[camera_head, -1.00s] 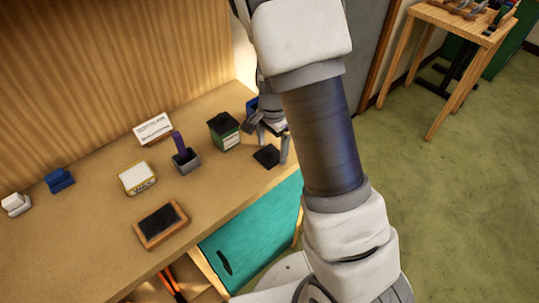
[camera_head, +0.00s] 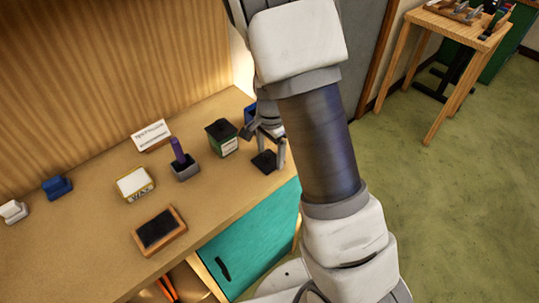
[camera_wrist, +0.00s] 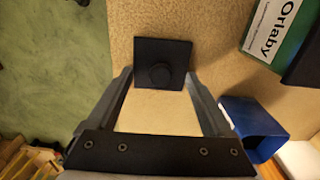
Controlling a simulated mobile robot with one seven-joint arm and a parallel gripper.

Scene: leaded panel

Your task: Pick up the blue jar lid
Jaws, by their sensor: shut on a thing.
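The jar lid (camera_head: 264,161) is a flat, dark square that looks almost black or navy, near the right end of the workbench. The wrist view shows the lid (camera_wrist: 160,52) with a round knob in its middle. My gripper (camera_head: 264,148) reaches down over it. In the wrist view my gripper (camera_wrist: 159,80) has one finger at each side edge of the lid, and it is shut on it. I cannot tell whether the lid is clear of the bench top.
A green and black box-shaped jar (camera_head: 222,138) stands left of the lid. A blue open box (camera_wrist: 252,128) is close to the right finger. A purple-handled tool in a grey holder (camera_head: 184,165), a wax tin (camera_head: 134,184) and a framed dark pad (camera_head: 159,230) lie further left.

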